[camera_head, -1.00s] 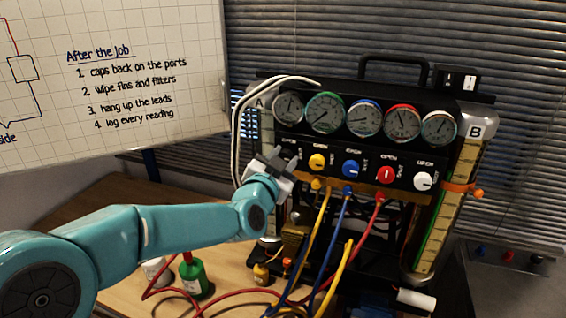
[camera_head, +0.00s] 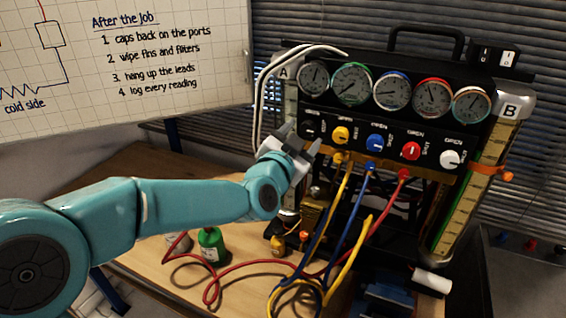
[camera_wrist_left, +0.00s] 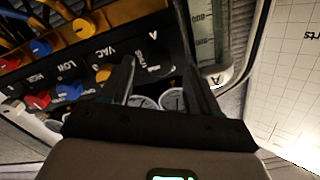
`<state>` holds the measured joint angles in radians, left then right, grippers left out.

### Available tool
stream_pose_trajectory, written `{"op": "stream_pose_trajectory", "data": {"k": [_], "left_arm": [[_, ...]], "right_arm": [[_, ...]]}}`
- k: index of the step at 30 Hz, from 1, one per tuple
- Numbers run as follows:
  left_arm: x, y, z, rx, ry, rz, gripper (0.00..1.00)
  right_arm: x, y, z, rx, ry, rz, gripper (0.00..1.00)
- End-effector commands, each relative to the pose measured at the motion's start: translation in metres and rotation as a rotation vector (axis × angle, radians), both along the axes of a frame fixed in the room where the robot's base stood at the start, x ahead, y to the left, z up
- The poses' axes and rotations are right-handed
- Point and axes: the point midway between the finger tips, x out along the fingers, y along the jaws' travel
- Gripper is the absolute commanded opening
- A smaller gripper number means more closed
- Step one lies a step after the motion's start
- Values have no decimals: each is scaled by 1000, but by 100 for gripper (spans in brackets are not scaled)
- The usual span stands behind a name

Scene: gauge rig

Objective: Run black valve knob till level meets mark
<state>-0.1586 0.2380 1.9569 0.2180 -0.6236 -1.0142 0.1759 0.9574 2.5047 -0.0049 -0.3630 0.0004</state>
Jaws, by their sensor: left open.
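The gauge rig has a row of valve knobs under its dials. The black valve knob (camera_head: 311,131) is the leftmost, dark against the dark panel. My left gripper (camera_head: 299,140) is open and empty, with its fingers pointing up at the panel just in front of and below this knob. In the left wrist view the open fingers (camera_wrist_left: 160,78) point at the dark panel end near the VAC label; I cannot make out the knob clearly there. Tube B (camera_head: 487,165) at the right has a scale, a green column and an orange marker (camera_head: 507,177). Tube A (camera_head: 291,100) is at the left. My right gripper is out of view.
The yellow (camera_head: 341,134), blue (camera_head: 377,142), red (camera_head: 411,151) and white (camera_head: 450,158) knobs sit right of the black one. Coloured hoses (camera_head: 345,215) hang below. A green bottle (camera_head: 211,245) stands on the table (camera_head: 150,255). A whiteboard (camera_head: 180,85) is at the left.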

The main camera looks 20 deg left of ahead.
Motion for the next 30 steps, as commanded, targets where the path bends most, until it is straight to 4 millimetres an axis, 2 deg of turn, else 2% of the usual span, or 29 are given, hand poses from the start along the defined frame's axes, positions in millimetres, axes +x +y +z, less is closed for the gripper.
{"op": "stream_pose_trajectory", "data": {"k": [3, 9, 15, 21, 30], "left_arm": [[-34, 1, -2, -1, -5, -1, 61], [-86, 3, -1, -1, -5, -1, 61], [-121, 4, 1, 0, -3, -1, 61], [-133, 4, 0, 1, 0, -1, 61], [-133, 4, 0, 1, 0, -1, 61]], "right_arm": [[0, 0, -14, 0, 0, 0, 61], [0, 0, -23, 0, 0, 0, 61], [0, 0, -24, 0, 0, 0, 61], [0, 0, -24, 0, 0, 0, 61], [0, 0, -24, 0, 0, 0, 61]]}}
